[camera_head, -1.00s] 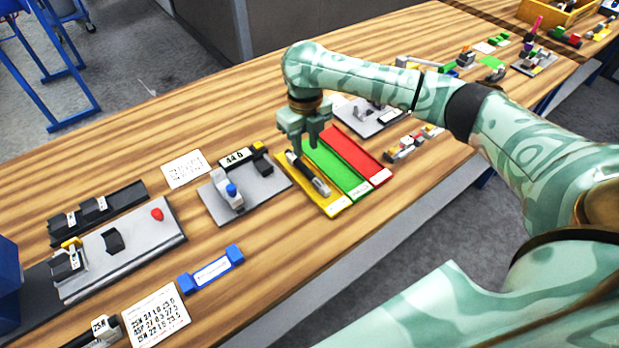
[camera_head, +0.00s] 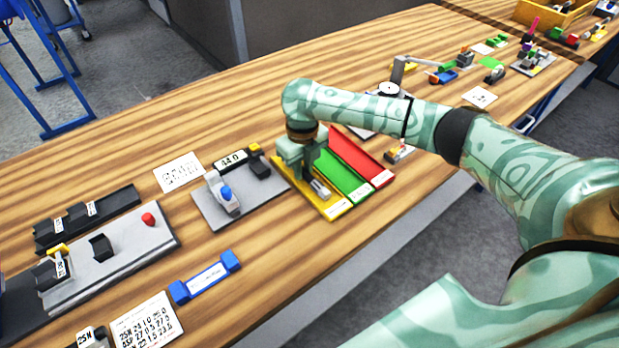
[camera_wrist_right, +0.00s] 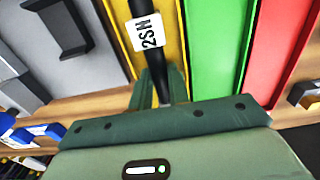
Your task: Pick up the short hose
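The short hose (camera_wrist_right: 143,14) is black with a white 2SN label and lies along the yellow channel tray. In the head view its silvery near end (camera_head: 320,188) shows below my right gripper; the rest is mostly hidden behind the gripper. My right gripper (camera_head: 299,170) is down at the yellow tray (camera_head: 337,211). In the right wrist view its two fingers (camera_wrist_right: 163,82) stand on either side of the hose, close against it with no clear gap, and look shut on it. My left gripper is not in view.
Green (camera_head: 357,192) and red (camera_head: 381,177) channels lie right of the yellow one. A grey fixture with a blue knob (camera_head: 226,193) stands to the left, with a grey plate and red button (camera_head: 148,219) farther left. Bare wood lies behind the gripper.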

